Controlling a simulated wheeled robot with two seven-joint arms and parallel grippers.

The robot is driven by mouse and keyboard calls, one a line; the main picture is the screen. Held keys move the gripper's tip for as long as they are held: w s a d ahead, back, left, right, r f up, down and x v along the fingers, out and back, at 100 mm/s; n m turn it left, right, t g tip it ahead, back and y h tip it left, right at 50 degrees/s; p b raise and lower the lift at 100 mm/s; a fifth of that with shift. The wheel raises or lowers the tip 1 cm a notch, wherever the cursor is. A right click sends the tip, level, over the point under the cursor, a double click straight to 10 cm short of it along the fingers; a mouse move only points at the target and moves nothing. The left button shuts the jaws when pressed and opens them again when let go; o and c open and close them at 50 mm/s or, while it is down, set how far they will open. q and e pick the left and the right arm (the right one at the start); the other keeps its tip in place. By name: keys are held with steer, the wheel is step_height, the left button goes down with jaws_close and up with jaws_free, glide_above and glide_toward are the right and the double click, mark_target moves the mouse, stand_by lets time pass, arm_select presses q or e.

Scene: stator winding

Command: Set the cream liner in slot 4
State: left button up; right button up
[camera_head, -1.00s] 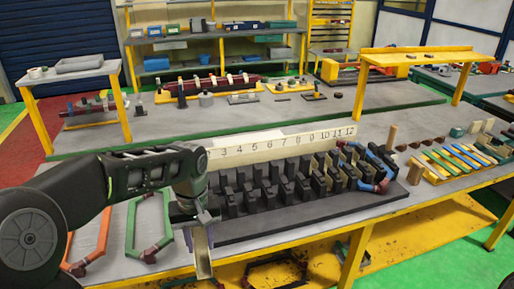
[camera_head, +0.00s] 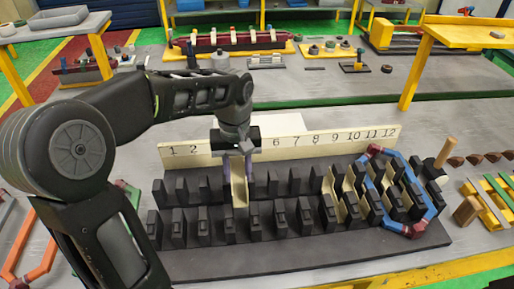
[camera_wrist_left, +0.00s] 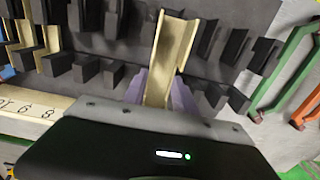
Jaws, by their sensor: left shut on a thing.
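The cream liner (camera_head: 239,192) is a channel-shaped strip. My left gripper (camera_head: 238,168) is shut on its back end, with the purple fingers on either side. In the left wrist view the liner (camera_wrist_left: 171,52) points away from the fingers (camera_wrist_left: 160,95), between dark teeth. The black stator block (camera_head: 290,250) has two rows of teeth. The liner lies among the teeth, below the stretch of number board between 2 and 6. The gripper hides 3 to 5. I cannot tell whether the liner touches the slot floor. My right gripper is out of view.
The cream number board (camera_head: 345,141) stands behind the teeth. Other cream liners (camera_head: 336,184) and a blue and red coil (camera_head: 426,190) sit at the block's right end.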

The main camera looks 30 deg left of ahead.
mark_target(239, 179)
arm_select(q)
steer(key=shift+w, duration=0.2)
steer(key=shift+s+r, duration=0.1)
steer(key=shift+s, duration=0.15)
steer(key=shift+w+f, duration=0.15)
steer(key=shift+f, duration=0.1)
step_height(239, 179, down, 4)
steer(key=b, duration=0.3)
steer(key=shift+r, duration=0.1)
steer(key=shift+f+b, duration=0.5)
steer(key=shift+b, duration=0.05)
stand_by(0.3)
steer(key=shift+f+b, duration=1.6)
steer(key=shift+f, duration=0.55)
steer(key=shift+f+b, duration=0.6)
steer(key=shift+f, duration=0.25)
steer(key=shift+f+b, duration=0.6)
steer(key=shift+f, duration=0.25)
